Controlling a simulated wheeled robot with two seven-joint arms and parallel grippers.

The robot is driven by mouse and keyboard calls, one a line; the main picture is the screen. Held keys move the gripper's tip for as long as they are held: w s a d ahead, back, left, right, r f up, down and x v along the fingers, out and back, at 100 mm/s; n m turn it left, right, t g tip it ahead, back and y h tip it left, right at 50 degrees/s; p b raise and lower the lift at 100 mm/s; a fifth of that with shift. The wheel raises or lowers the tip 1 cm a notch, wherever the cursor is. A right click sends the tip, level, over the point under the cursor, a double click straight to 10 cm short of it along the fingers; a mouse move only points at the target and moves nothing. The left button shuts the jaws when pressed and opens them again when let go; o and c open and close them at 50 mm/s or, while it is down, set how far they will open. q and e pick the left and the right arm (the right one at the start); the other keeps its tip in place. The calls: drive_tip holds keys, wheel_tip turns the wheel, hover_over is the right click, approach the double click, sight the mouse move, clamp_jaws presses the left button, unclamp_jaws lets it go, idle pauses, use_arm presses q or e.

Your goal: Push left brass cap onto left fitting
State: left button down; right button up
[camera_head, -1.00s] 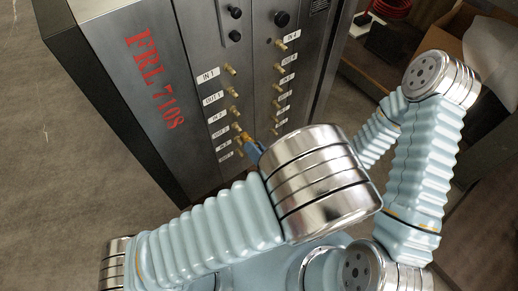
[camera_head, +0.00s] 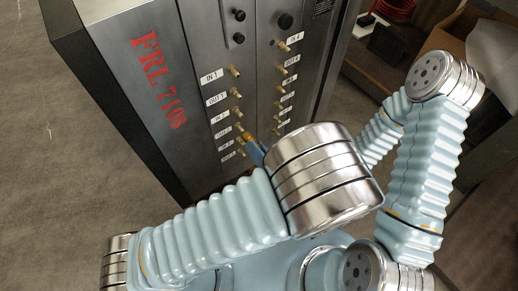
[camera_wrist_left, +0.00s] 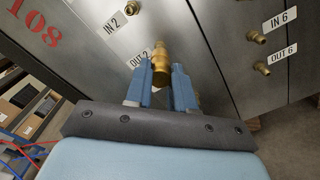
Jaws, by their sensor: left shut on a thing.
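My left gripper (camera_head: 254,150) has blue fingers and is shut on a brass cap (camera_wrist_left: 160,72) in front of the cabinet panel. In the left wrist view the fingers (camera_wrist_left: 161,84) grip the cap from both sides. The cap stands in line with the brass fitting beside the "OUT 2" label (camera_wrist_left: 139,59). The cap mostly hides that fitting, so I cannot tell how far it sits on it. In the head view the cap (camera_head: 246,137) is small at the left fitting column. My right gripper is out of view.
The grey cabinet (camera_head: 125,95) marked "FRL 7108" carries two columns of brass fittings. The "IN 2" fitting (camera_wrist_left: 132,9) is close by; the "IN 6" fitting (camera_wrist_left: 256,37) and "OUT 6" fitting (camera_wrist_left: 263,69) are to the right. A cardboard box (camera_head: 470,35) stands at the right.

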use_arm(q)
drive_tip(key=shift+w+a, duration=0.15)
drive_tip(key=shift+w, duration=0.1)
idle(0.3)
drive_tip(key=shift+w+a+p, duration=0.3)
drive_tip(key=shift+w, duration=0.05)
drive_tip(key=shift+w+a, duration=0.15)
drive_tip(key=shift+w, duration=0.1)
drive_tip(key=shift+w+a, duration=0.1)
drive_tip(key=shift+w, duration=0.05)
idle(0.4)
drive_tip(key=shift+w+a+p, duration=0.3)
drive_tip(key=shift+w+p, duration=0.1)
idle(0.3)
drive_tip(key=shift+c, duration=2.4)
unclamp_jaws()
drive_tip(key=shift+s, duration=0.1)
